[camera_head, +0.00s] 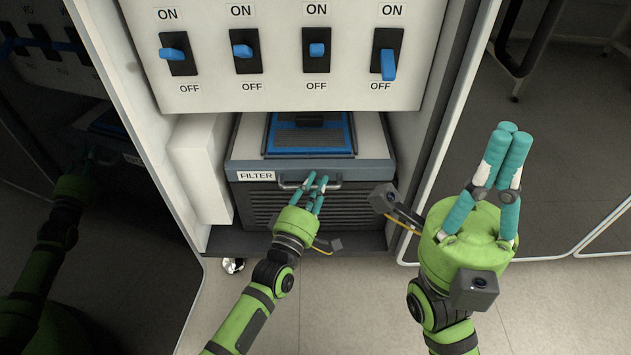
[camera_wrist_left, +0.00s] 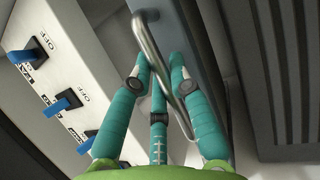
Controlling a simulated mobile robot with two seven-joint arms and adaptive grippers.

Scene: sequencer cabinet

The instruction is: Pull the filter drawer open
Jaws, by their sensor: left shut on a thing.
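The filter drawer (camera_head: 350,206) is a grey unit with a "FILTER" label and a ribbed dark front, low in the cabinet. Its metal bar handle (camera_head: 284,186) runs across the front; the handle also shows in the left wrist view (camera_wrist_left: 150,48). My left gripper (camera_head: 317,183) is at the handle, with its teal fingers on both sides of the bar and shut on it. The left wrist view shows these fingers (camera_wrist_left: 160,75) close around the bar. My right gripper (camera_head: 508,132) is shut and empty, raised to the right of the cabinet.
A blue-framed panel (camera_head: 310,148) lies on top of the drawer unit. Above it is a white switch panel (camera_head: 285,90) with several blue levers. A white box (camera_head: 201,168) stands left of the drawer. The floor (camera_head: 345,300) in front is clear.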

